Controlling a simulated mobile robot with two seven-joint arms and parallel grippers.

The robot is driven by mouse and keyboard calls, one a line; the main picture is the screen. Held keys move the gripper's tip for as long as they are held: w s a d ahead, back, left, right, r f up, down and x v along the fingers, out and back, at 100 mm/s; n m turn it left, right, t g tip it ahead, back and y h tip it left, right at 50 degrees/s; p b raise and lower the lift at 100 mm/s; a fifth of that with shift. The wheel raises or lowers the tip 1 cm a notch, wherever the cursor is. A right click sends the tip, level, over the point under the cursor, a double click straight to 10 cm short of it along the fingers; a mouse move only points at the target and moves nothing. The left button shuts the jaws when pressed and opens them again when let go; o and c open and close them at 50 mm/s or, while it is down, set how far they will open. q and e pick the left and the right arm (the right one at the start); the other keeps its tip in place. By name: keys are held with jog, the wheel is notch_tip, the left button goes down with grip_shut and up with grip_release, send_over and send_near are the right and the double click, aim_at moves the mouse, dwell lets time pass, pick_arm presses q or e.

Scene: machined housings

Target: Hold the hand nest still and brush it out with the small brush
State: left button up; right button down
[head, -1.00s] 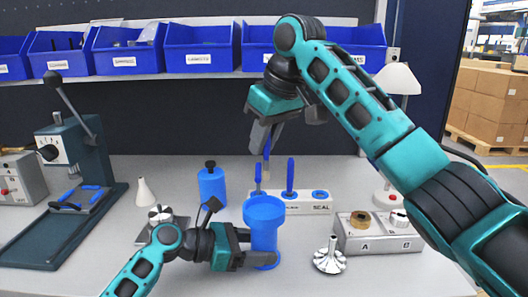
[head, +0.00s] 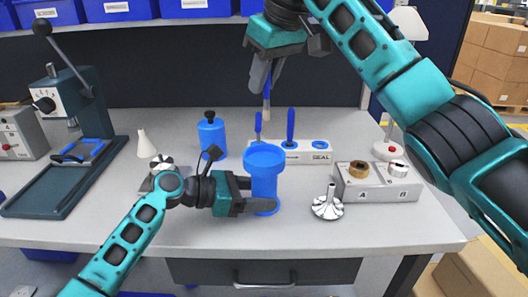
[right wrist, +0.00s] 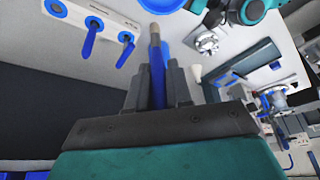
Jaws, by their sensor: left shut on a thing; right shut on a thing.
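The hand nest (head: 265,170) is a blue upright cylinder with a wide flanged top and a round foot, standing on the bench. My left gripper (head: 246,197) is shut on its body from the left side. My right gripper (head: 262,84) is above and behind the nest, pointing down, shut on the small brush (head: 267,100). In the right wrist view the brush (right wrist: 157,68) shows a blue handle between the fingers and a tan end beyond them. A blue edge of the nest (right wrist: 160,6) shows at the top there. The brush is apart from the nest; the nest's inside is hidden.
Behind the nest stand a white SEAL rack (head: 304,156) with blue-handled tools and a blue bottle (head: 212,138). To the right are a silver finned part (head: 328,207) and an A/B block (head: 377,186). A press (head: 75,150) stands left. The front bench is clear.

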pick_arm(q)
jog(key=o, duration=0.9)
